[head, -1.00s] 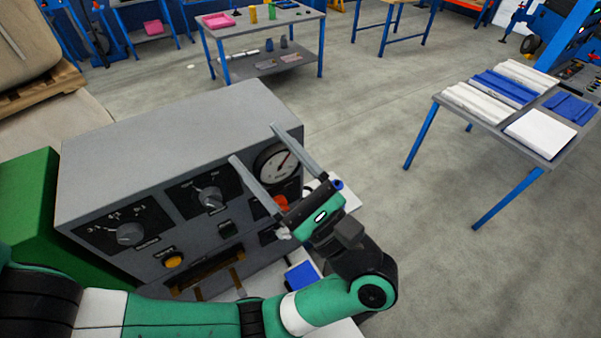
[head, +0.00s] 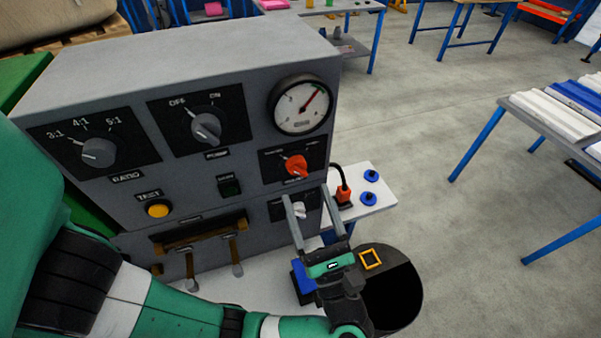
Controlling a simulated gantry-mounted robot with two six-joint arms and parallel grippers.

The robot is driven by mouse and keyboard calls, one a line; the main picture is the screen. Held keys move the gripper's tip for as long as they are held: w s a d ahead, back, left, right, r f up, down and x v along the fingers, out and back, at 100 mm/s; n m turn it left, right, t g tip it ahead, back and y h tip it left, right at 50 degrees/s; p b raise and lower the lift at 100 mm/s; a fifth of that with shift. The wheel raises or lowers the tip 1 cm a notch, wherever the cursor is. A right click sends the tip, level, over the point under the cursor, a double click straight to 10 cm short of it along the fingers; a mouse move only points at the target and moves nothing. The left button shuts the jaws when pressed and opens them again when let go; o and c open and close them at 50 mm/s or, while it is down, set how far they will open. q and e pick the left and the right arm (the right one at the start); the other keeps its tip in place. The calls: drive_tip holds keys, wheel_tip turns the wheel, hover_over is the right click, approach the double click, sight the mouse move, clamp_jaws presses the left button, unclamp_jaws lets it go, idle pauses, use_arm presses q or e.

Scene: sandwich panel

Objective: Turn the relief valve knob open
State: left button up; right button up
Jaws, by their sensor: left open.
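A grey control panel (head: 70,85) fills the left and centre of the head view. On its right side are a red-orange knob (head: 296,165) on a black plate and, below it, a small white knob (head: 299,210) on another black plate. Their labels are too small to read, so I cannot tell which is the relief valve. My left gripper (head: 306,194) is open, its two fingers pointing up toward the panel. The white knob shows between the fingers, and the red-orange knob is just above the tips. I cannot tell whether anything is touched. My right gripper is not in view.
A pressure gauge (head: 302,104) sits above the red-orange knob. The ratio knob (head: 99,152), pump knob (head: 206,128) and yellow test button (head: 158,210) are to the left. A red plug (head: 344,193) and blue caps are at the right on a white surface (head: 375,205).

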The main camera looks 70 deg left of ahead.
sight(299, 173)
use_arm(q)
drive_tip(key=x, duration=0.5)
drive_tip(key=shift+a, duration=0.15)
clamp_jaws()
